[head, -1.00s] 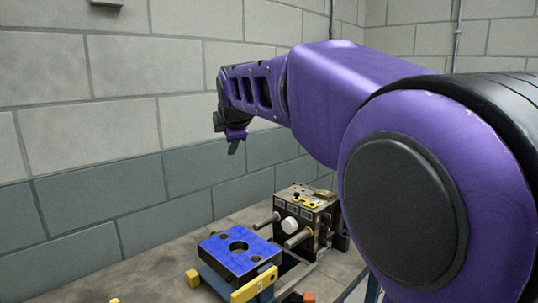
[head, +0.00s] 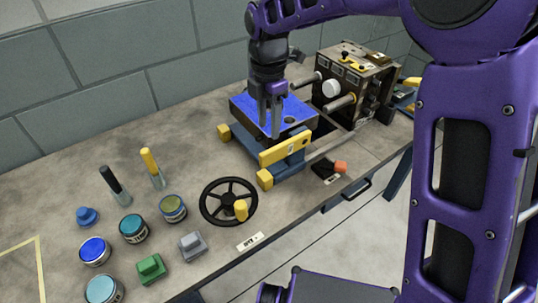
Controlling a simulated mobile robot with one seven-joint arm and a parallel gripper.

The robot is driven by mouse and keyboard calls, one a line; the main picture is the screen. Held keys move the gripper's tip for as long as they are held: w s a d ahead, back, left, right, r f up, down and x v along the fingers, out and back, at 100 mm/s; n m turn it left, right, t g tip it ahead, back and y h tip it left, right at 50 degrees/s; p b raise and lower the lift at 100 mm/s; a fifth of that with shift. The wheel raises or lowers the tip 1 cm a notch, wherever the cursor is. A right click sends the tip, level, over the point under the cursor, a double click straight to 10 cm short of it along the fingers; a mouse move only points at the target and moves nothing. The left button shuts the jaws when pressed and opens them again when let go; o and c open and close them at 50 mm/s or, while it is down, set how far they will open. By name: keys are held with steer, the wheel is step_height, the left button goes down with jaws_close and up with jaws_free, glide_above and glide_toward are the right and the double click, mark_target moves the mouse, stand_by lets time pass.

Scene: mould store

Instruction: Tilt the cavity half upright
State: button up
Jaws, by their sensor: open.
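The cavity half (head: 297,108) is a block with a blue top face and a round hole. It lies flat, blue face up, on a blue cradle (head: 290,164) with yellow end blocks and a yellow bar (head: 285,148) along its front. My gripper (head: 270,131) points down over the blue face, its two fingers slightly apart with nothing between them. The fingers hide part of the face and hole. I cannot tell whether the tips touch it. A dark upright mould block (head: 352,88) with a white disc and guide pins stands behind to the right.
A black handwheel (head: 228,201) with a yellow knob lies in front of the cradle. Several paint tins, such as a blue one (head: 95,250), two handled tools and small blocks stand at left. An orange piece (head: 341,167) lies near the bench edge.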

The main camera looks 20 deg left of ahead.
mark_target(268, 151)
step_height(268, 151, down, 11)
steer(key=shift+r+b, duration=0.15)
steer(key=shift+b, duration=0.7)
jaws_close()
stand_by(0.8)
